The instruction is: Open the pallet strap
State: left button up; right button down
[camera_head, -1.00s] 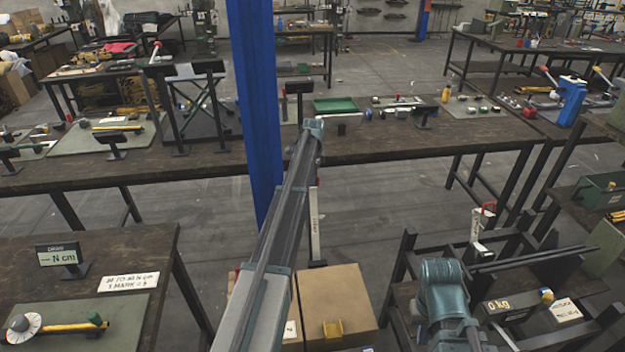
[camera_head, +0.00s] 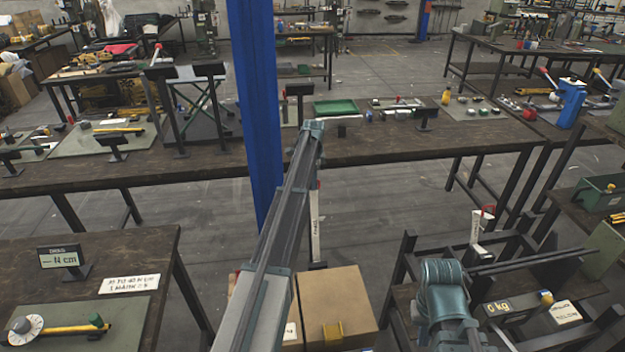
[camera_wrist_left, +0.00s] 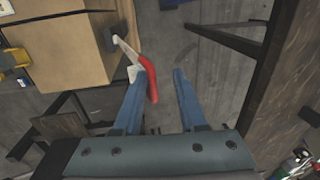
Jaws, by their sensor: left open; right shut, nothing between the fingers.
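A lever with a red handle (camera_wrist_left: 151,80) and a pale arm stands beside a cardboard box (camera_wrist_left: 55,40) in the left wrist view. My left gripper (camera_wrist_left: 158,80) is open, with two blue fingers. The red handle overlaps the left finger near its tip; I cannot tell whether they touch. My left gripper's fingers are hidden there. My right arm shows at the lower right, but its gripper fingers do not show.
A blue post (camera_head: 258,110) stands just left of my left arm. A long workbench (camera_head: 400,150) crosses behind. A dark metal frame with a kg display (camera_head: 497,306) stands at the lower right. A bench with an N cm display (camera_head: 60,256) is at the left.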

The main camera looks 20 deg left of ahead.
pick_arm(q)
notch_tip(320, 180, up, 13)
jog(key=s+p, duration=0.1)
jog(key=p, duration=1.1)
jog(key=shift+s+d+r+p, duration=0.15)
jog(key=shift+d+p, duration=0.25)
jog(key=s+d+f+n+b, duration=0.2)
jog(key=s+d, duration=0.6)
jog(key=d, duration=0.3)
jog(key=s+d+f+n+b, duration=0.1)
jog(key=s+d+f+b, duration=0.1)
jog(key=s+d, duration=0.75)
jog(key=s+d+f+n+b, duration=0.1)
jog(key=s+d, duration=0.4)
jog(key=s, duration=0.3)
jog(key=s+d+f+n+g+b, duration=0.1)
jog(key=s+d+n, duration=0.1)
jog(key=s+d, duration=0.3)
jog(key=s+d+f+n+b, duration=0.1)
jog(key=s+d, duration=0.4)
jog(key=s, duration=0.6)
jog(key=shift+a, duration=0.1)
